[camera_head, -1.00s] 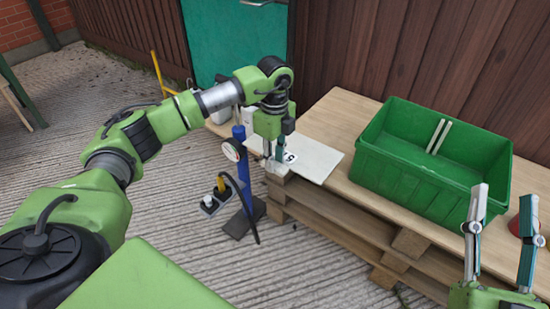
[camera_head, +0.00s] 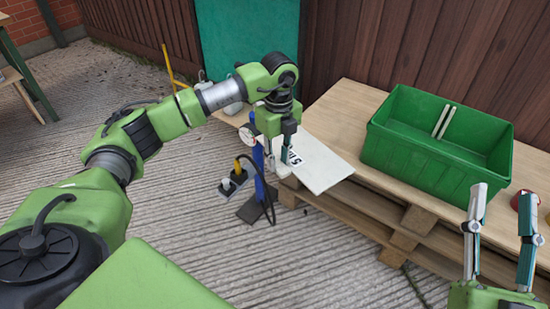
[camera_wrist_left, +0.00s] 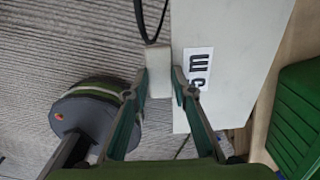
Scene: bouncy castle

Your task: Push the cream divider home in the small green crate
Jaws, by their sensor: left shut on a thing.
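The cream divider (camera_head: 325,169), a flat board with a black-and-white label, is at the left end of the pallet table, its near edge past the table's front edge. It also shows in the wrist view (camera_wrist_left: 222,90). My left gripper (camera_head: 286,170) points down, shut on a small cream block (camera_wrist_left: 158,72) at the board's edge. Whether the board touches the wood is unclear. The small green crate (camera_head: 415,155) stands upright to the right, apart from the board; two cream strips (camera_head: 444,122) run up its back wall. My right gripper (camera_head: 502,233) is open and empty at lower right.
A blue pump (camera_head: 261,172) with a gauge stands on the ground beside my left gripper. A power strip (camera_head: 231,183) and black cable lie there. A red object (camera_head: 519,200) sits near my right gripper. Bare wood (camera_head: 345,118) lies left of the crate.

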